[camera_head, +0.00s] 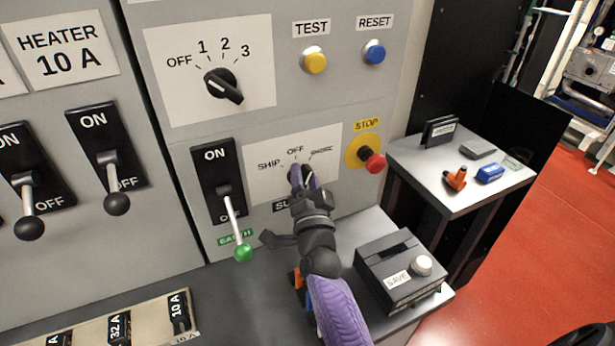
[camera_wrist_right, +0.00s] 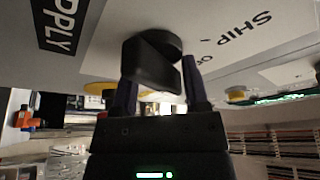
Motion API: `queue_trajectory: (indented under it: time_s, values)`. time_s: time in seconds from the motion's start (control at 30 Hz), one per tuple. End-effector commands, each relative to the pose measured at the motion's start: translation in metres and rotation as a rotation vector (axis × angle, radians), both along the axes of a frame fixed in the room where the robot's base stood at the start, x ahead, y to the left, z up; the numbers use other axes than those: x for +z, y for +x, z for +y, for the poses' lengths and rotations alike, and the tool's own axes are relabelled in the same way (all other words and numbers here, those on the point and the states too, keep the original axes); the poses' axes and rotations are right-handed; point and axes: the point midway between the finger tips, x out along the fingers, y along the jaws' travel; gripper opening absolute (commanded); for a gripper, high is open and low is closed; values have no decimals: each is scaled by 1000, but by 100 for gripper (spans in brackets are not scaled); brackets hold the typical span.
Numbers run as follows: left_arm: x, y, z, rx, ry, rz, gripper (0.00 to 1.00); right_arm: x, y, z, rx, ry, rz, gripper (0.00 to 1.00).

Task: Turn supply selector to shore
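The supply selector is a black rotary knob (camera_head: 307,173) on a white plate (camera_head: 262,187) marked SHIP, OFF and, partly legible at right, SHORE. My right gripper (camera_head: 300,172) reaches it from below, with its purple fingers on either side of the knob. My left gripper is not in view.
The EARTH lever with a green ball (camera_head: 242,252) hangs just left of my right gripper. A red STOP button (camera_head: 375,162) sticks out to the right. A dark SAVE box (camera_head: 398,275) stands on the ledge. A side table (camera_head: 425,180) holds small items.

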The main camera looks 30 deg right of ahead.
Motion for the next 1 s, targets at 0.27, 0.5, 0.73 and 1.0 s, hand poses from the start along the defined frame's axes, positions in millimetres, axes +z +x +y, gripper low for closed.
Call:
queue_trajectory:
  time_s: [0.27,0.5,0.73,1.0]
  values:
    - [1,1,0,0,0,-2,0,3,-1,-1,-4,-3,-6,57]
    - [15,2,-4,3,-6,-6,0,-5,-34,11,-2,-3,-3,57]
    - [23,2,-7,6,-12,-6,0,-19,-77,27,-1,0,-2,57]
    - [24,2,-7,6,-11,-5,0,-24,-91,32,-1,-1,-5,57]
